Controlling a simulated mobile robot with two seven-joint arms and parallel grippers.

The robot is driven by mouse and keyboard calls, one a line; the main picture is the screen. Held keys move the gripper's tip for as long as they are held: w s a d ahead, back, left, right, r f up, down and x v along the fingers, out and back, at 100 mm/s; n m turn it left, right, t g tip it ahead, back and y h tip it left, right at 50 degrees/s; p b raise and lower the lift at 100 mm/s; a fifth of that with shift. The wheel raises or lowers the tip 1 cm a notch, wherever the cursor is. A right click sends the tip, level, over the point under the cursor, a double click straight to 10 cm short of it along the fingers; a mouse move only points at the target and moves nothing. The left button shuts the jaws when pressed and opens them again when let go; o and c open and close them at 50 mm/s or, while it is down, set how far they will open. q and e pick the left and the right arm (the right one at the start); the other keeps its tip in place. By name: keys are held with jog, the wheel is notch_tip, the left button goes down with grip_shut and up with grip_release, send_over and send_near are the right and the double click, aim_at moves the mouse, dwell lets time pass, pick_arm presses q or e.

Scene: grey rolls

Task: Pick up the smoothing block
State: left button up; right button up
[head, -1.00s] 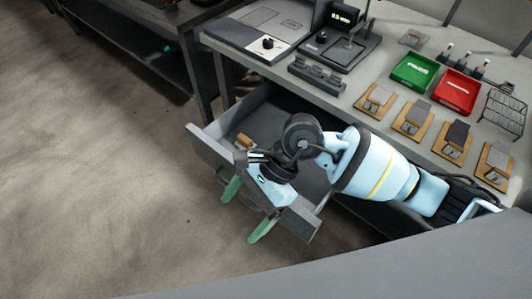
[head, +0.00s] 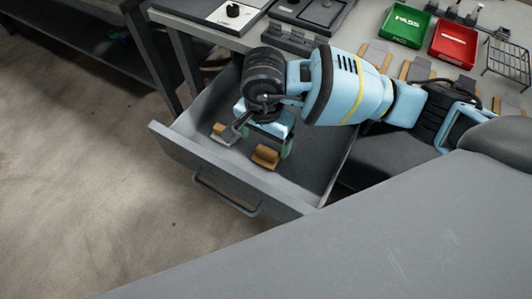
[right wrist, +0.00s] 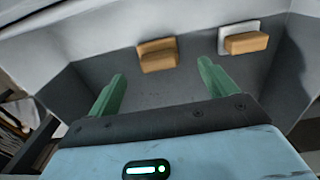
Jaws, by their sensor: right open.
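Two tan wooden-looking blocks lie in the open grey drawer. One block (head: 265,156) is near the drawer front, and it also shows in the right wrist view (right wrist: 157,56). The other block (head: 219,130) has a whitish piece against it and lies further left in the head view; in the right wrist view it is at the right (right wrist: 247,43). I cannot tell which is the smoothing block. My right gripper (head: 264,131) is open and empty over the drawer, its green fingers (right wrist: 162,72) pointing toward the blocks. My left gripper is not in view.
The drawer front (head: 230,174) and its side walls enclose the blocks. The workbench above holds a green tray (head: 406,25), a red tray (head: 454,45), a wire rack (head: 507,60) and several wooden boards. Floor at the left is clear.

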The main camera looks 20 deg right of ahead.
aim_at(266, 151)
jog(key=shift+d+f, duration=0.2)
jog(key=shift+f, duration=3.05)
jog(key=c, duration=1.1)
